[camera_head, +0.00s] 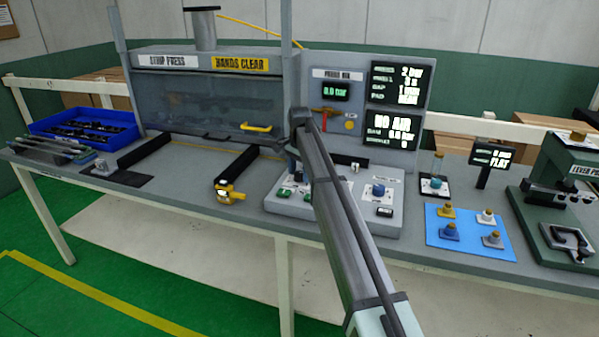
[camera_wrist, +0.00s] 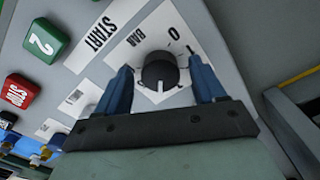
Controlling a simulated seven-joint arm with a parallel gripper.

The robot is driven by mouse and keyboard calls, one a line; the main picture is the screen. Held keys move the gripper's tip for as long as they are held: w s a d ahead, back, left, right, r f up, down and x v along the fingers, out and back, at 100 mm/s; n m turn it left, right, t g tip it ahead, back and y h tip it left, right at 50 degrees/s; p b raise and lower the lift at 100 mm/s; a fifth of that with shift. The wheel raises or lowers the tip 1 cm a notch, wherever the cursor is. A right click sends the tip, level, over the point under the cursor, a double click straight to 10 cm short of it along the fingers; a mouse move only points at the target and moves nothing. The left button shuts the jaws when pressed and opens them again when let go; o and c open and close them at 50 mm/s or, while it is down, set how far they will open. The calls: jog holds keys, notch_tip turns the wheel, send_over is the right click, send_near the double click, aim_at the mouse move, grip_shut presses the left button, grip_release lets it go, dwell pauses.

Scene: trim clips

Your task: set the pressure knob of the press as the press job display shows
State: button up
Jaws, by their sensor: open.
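The black pressure knob (camera_wrist: 160,72) shows in the wrist view on a white label marked BAR and 0. My gripper (camera_wrist: 160,78) is open, with one blue finger on each side of the knob; I cannot tell if they touch it. A small light mark shows at the knob's lower edge. In the head view my arm hides the knob. The upper dark display (camera_head: 397,84) has a top line that looks like 2 bar, though its text is small. The display below it (camera_head: 391,130) reads NO AIR and 0.0 bar. The small green readout (camera_head: 336,91) shows 0.0 bar.
Near the knob are a START label (camera_wrist: 99,37), a green button marked 2 (camera_wrist: 46,41) and a red stop button (camera_wrist: 20,92). The press (camera_head: 205,105) stands behind at the left. A blue mat (camera_head: 468,231) with several small pieces lies right of the control box.

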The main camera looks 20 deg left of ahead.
jog(key=shift+c, duration=0.3)
jog(key=c, duration=1)
jog(key=shift+n, duration=0.4)
jog(key=n, duration=0.2)
jog(key=shift+n, duration=0.4)
jog(key=n, duration=0.4)
jog(key=shift+n, duration=0.3)
jog(key=n, duration=0.3)
jog(key=shift+n, duration=2.2)
